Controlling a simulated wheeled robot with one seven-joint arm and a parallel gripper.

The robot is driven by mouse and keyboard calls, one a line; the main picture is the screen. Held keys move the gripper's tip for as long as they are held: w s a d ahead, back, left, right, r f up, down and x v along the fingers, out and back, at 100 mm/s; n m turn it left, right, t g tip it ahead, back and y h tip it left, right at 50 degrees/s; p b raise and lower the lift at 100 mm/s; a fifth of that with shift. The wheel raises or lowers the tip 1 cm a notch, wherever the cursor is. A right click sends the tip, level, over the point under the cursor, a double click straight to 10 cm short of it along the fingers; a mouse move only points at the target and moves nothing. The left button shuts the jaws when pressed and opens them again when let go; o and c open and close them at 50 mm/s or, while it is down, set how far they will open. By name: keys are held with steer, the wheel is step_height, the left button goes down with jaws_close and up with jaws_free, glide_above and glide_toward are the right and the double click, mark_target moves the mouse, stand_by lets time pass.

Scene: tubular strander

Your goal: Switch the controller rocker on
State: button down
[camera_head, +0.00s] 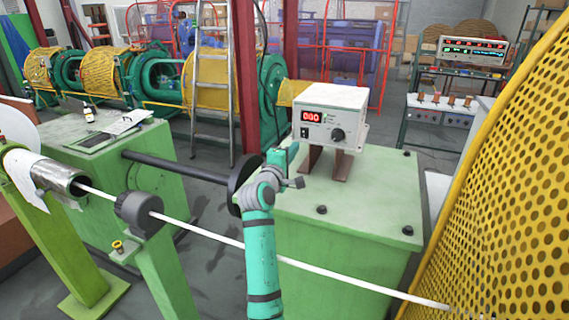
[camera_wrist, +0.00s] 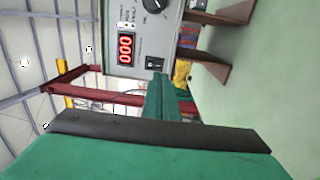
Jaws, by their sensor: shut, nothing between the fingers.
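The controller (camera_head: 331,112) is a pale grey box on brown legs on a green cabinet. Its display (camera_head: 311,116) glows red with zeros, also in the wrist view (camera_wrist: 125,48). The small black rocker (camera_head: 304,132) sits below the display; in the wrist view the rocker (camera_wrist: 155,63) shows dark on the panel, its position too small to tell. A black knob (camera_head: 337,136) is to its right. My teal gripper (camera_head: 290,154) is shut and empty, just below and in front of the rocker. In the wrist view its fingertips (camera_wrist: 158,79) are close to the rocker; I cannot tell whether they touch.
The green cabinet top (camera_head: 375,200) is mostly bare, with a few dark bolts. A white rod (camera_head: 320,266) runs across in front, and a yellow perforated guard (camera_head: 510,200) stands at right. A ladder (camera_head: 212,80) and red post (camera_head: 245,70) stand behind at left.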

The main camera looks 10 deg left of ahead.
steer(key=v, duration=0.8)
steer(key=shift+a+f, duration=0.2)
